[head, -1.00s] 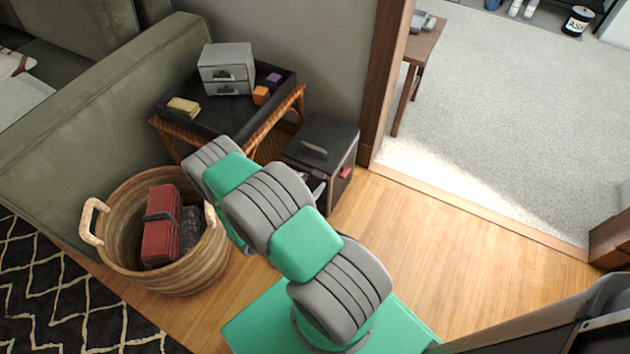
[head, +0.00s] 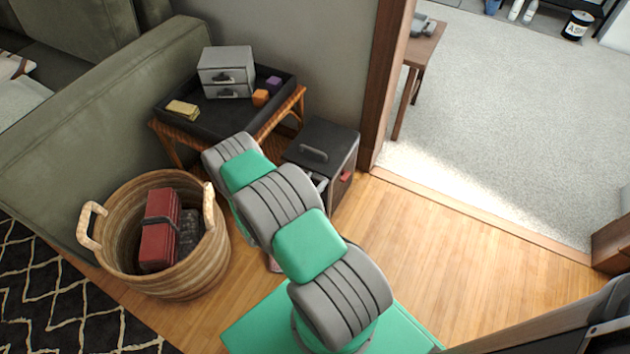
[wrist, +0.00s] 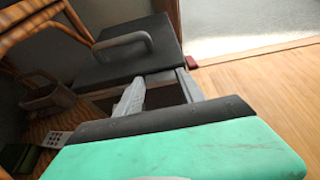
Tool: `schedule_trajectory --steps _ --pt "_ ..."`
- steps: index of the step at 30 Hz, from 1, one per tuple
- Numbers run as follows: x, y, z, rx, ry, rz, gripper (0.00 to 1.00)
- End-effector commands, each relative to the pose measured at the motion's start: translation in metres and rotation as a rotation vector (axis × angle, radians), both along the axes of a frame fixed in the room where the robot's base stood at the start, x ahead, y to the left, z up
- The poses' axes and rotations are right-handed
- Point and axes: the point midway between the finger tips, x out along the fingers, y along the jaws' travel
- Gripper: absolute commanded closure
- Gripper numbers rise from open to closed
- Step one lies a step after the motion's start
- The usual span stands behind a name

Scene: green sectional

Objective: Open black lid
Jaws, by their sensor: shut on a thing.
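The black lid (head: 335,140) lies flat on a dark box by the door frame, with an arched handle (head: 313,154) on top. In the wrist view the lid (wrist: 128,62) and its handle (wrist: 122,43) are ahead of my gripper. My gripper (wrist: 162,82) has its two grey fingers at the lid's near edge, below the handle. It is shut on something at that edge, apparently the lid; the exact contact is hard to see. In the head view my arm hides much of the gripper.
A rattan side table with a black tray (head: 215,118) stands behind the box, close to its left. A woven basket (head: 185,280) sits left of my arm. The wooden door frame (head: 385,70) is close on the right. Wood floor (head: 450,260) at right is clear.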

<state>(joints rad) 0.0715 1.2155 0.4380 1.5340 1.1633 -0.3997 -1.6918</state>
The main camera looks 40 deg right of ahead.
Motion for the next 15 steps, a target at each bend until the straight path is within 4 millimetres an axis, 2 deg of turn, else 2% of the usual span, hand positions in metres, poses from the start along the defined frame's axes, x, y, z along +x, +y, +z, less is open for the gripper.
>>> schedule_trajectory --steps 1,11,15 --pt "-0.0003 0.0 0.0 0.0 0.0 0.0 0.74" --pt "-0.0004 0.0 -0.0001 0.0 0.0 -0.001 1.0" --pt "-0.0004 0.0 -0.0001 0.0 0.0 -0.001 1.0"
